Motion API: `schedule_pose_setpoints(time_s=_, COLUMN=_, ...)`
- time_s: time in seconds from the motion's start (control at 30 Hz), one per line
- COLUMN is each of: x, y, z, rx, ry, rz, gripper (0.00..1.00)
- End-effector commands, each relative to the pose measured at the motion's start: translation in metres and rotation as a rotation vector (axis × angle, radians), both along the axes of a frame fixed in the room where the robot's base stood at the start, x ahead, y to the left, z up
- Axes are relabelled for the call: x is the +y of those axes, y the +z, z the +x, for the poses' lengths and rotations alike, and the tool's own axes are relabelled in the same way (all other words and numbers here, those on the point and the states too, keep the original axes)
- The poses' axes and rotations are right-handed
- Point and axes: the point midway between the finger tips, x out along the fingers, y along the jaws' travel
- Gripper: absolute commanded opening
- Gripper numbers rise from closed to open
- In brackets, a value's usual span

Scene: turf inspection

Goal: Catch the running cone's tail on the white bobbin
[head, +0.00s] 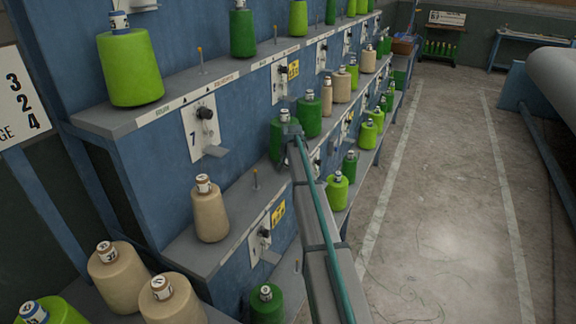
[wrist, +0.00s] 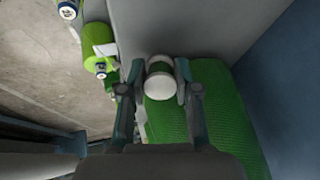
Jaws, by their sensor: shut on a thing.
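My gripper (wrist: 160,82) is shut on a short white bobbin (wrist: 160,65) with a green band round its middle. A large green ribbed cone (wrist: 225,130) is just beyond and below the fingers. I cannot tell whether bobbin and cone touch. In the head view my gripper (head: 291,131) is at the middle shelf, in front of a dark green cone (head: 279,143) that it partly covers. The bobbin cannot be made out there. No yarn tail can be made out in either view.
The blue rack carries shelves of green and beige cones, including a beige cone (head: 210,213) and a light green cone (head: 130,68). The aisle floor (head: 430,190) is free on the right.

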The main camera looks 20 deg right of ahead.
Motion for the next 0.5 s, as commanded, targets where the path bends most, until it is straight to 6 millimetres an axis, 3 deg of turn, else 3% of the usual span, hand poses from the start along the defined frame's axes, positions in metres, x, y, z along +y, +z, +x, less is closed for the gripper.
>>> schedule_pose_setpoints(time_s=0.5, x=0.009, y=0.000, z=-0.033, rx=0.000, ry=0.000, rz=0.000, gripper=0.07)
